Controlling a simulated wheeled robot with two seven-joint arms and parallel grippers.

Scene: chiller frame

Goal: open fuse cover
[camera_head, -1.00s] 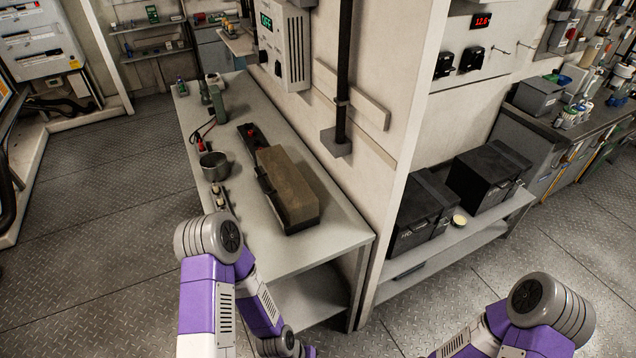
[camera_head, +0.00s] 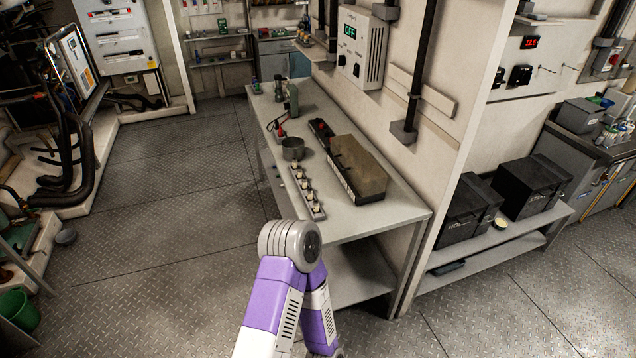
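A long box with a brown, apparently see-through cover (camera_head: 358,166) lies on the grey workbench (camera_head: 386,214), close to the wall. It looks like the fuse box, and its cover looks shut. A dark strip with a red part (camera_head: 321,129) sits at its far end. My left arm rises at the bottom middle, in front of the bench's near end. Its elbow shows, but its gripper is out of view. My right arm and gripper are out of view.
A metal pot (camera_head: 292,148) and a strip of several small fuse-like parts (camera_head: 308,191) stand left of the box. A wall unit (camera_head: 361,47) with a green display hangs above. Black battery boxes (camera_head: 468,212) sit on a right shelf. The floor left of the bench is clear.

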